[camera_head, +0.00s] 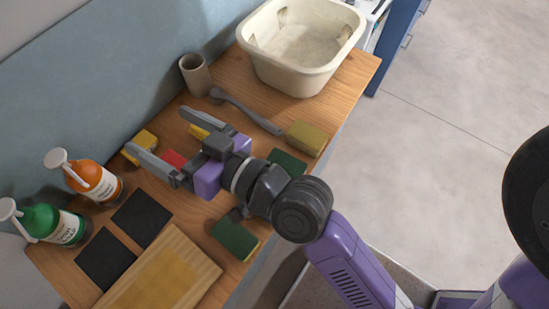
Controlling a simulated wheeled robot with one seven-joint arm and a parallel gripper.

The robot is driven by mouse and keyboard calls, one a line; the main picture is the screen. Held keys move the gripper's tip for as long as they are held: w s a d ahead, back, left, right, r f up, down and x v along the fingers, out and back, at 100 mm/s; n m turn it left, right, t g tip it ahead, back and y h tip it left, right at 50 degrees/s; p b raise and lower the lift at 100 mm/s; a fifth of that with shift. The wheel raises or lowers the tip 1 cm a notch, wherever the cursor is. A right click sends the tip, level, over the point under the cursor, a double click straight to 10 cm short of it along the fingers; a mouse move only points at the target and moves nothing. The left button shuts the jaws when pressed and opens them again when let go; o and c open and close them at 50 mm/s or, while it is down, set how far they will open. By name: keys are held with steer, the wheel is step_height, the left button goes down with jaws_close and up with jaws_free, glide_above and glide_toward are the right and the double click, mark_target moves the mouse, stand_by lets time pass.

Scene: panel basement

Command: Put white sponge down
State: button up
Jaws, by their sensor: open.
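My gripper (155,130) is open above the wooden counter, its two fingers spread and pointing to the upper left. I see nothing held between the fingers. I cannot make out a white sponge. A yellow sponge (145,138) lies by the tip of the lower finger. A red sponge-like block (174,158) shows between the fingers, partly hidden. Another yellow piece (198,131) shows beside the upper finger, mostly covered by it. Whether the fingers touch any of these, I cannot tell.
On the counter (345,82) stand a cream basin (298,75), grey cup (195,76), brush (245,108), tan-yellow sponge (306,138), green sponges (235,240), black pads (142,217), wooden board (205,262), orange bottle (92,180) and green bottle (50,225). A blue wall borders the back.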

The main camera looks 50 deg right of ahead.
steer(key=s+d+f+n+g, duration=0.1)
steer(key=s+d+f, duration=0.1)
steer(key=s, duration=0.6)
steer(key=s+d+f+n+g+h, duration=0.1)
steer(key=s+d+f, duration=0.2)
steer(key=s, duration=0.6)
steer(key=s+d+f+g, duration=0.1)
steer(key=s+f, duration=0.3)
steer(key=s, duration=0.5)
steer(key=shift+d+f+n+h, duration=0.4)
steer(key=shift+d, duration=0.4)
step_height(320, 180, down, 2)
steer(key=shift+f+b, duration=0.2)
steer(key=shift+b, duration=1)
